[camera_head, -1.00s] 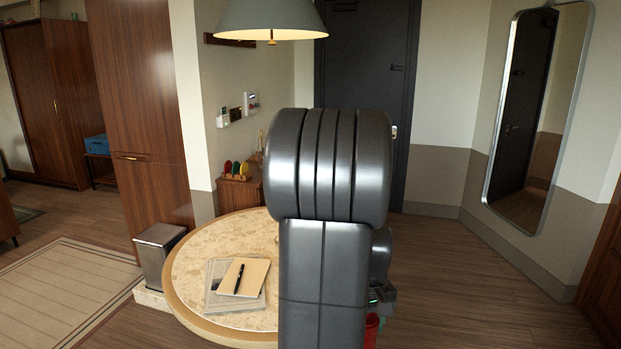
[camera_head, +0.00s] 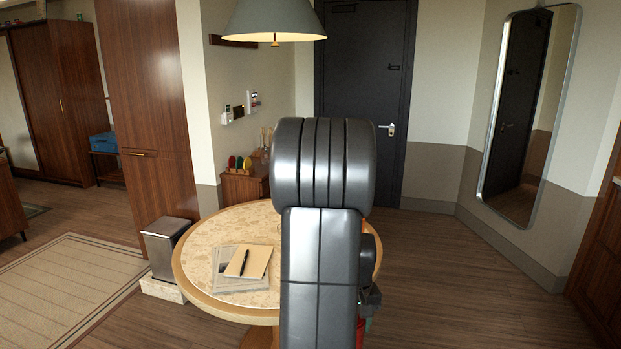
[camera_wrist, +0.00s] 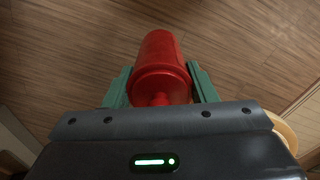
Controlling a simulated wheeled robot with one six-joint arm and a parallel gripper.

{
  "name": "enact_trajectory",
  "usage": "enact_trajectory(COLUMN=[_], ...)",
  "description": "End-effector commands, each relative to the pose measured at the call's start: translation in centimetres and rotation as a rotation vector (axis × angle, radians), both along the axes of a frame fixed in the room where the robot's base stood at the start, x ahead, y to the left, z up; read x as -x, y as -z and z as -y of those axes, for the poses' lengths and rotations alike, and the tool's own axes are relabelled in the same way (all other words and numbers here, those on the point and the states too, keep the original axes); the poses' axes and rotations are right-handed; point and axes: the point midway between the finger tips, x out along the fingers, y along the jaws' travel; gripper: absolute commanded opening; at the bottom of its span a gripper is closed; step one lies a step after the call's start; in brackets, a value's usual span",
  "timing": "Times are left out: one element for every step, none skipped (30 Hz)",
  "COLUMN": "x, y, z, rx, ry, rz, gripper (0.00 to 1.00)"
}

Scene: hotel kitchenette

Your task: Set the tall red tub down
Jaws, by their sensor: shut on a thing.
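The tall red tub (camera_wrist: 159,65) is between the two green fingers of my gripper (camera_wrist: 160,88) in the wrist view, and the gripper is shut on it. Wooden floor shows behind and around the tub there. In the head view only a small red part of the tub (camera_head: 360,333) shows, low beside my arm, off the right front side of the round table. My arm hides most of the gripper in that view.
The round stone-topped table (camera_head: 205,265) carries a notebook (camera_head: 257,261) with a pen and papers. A metal bin (camera_head: 165,248) stands left of it. My arm hides the table's right part. Open floor (camera_head: 460,290) lies to the right, before a wall mirror (camera_head: 525,115).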

Motion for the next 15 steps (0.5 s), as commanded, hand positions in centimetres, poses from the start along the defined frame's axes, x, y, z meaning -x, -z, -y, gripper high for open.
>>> enact_trajectory(x=[-0.5, -0.8, -1.2, -1.6, -1.9, -2.4, -2.9, -3.3, -3.8, -4.2, -4.7, -5.1, -5.4, -5.6, -6.0], y=[0.7, 1.0, 1.6, 2.1, 2.6, 3.3, 4.0, 4.7, 5.8, 6.6, 7.4, 8.3, 9.0, 9.7, 10.5], z=[-0.5, -0.7, -1.1, -1.5, -1.8, -2.4, -2.9, -3.4, -4.1, -4.7, -5.3, -6.0, -6.5, -7.0, -7.6], rx=[-0.001, 0.0, 0.0, 0.0, 0.0, 0.0, 0.0, 0.0, 0.0, 0.0, 0.001, 0.001, 0.001, 0.001, 0.001], ry=[0.004, 0.01, 0.017, 0.024, 0.03, 0.041, 0.049, 0.058, 0.071, 0.082, 0.093, 0.105, 0.115, 0.124, 0.136], rz=[-0.002, -0.002, -0.004, -0.004, -0.004, -0.004, -0.005, -0.005, -0.006, -0.007, -0.006, -0.006, -0.005, -0.006, -0.004], gripper=[0.21, 0.21, 0.21, 0.21, 0.21, 0.21, 0.21, 0.21, 0.21, 0.21, 0.21, 0.21, 0.21, 0.21, 0.21])
